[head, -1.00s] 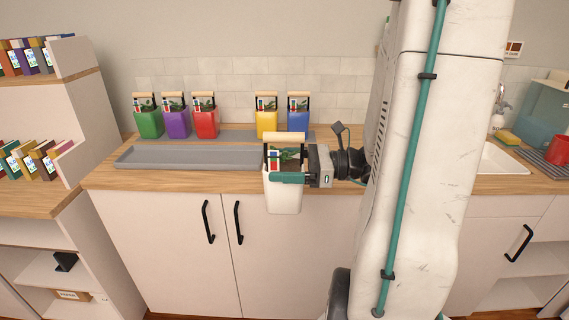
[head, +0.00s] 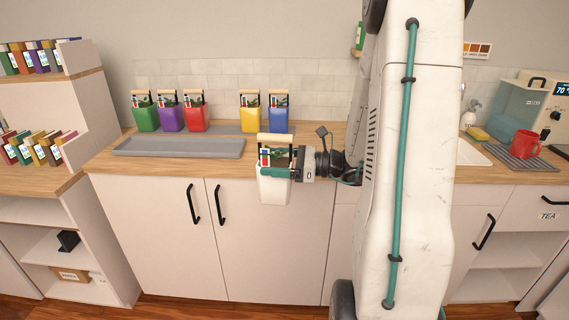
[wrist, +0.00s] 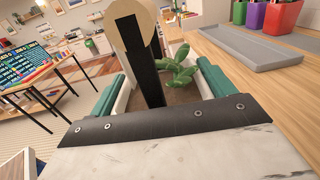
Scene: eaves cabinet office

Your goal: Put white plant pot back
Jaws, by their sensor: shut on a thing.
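The white plant pot (head: 274,192), with a wooden-topped handle and a green plant, is upright in my gripper (head: 276,173), in front of the counter edge. The teal fingers are shut on it, one on either side. In the wrist view the pot's plant (wrist: 176,68) and dark handle post (wrist: 139,60) show between the fingers (wrist: 160,92). On the counter, green (head: 146,118), purple (head: 171,119), red (head: 195,118), yellow (head: 250,118) and blue (head: 277,119) pots stand in a row on a grey mat (head: 223,129). A gap lies between red and yellow.
A long grey tray (head: 180,147) lies empty on the wooden counter (head: 108,160) before the row. A bookshelf (head: 88,100) stands at the left. Right of my arm are a red mug (head: 525,144) and a sponge (head: 477,133).

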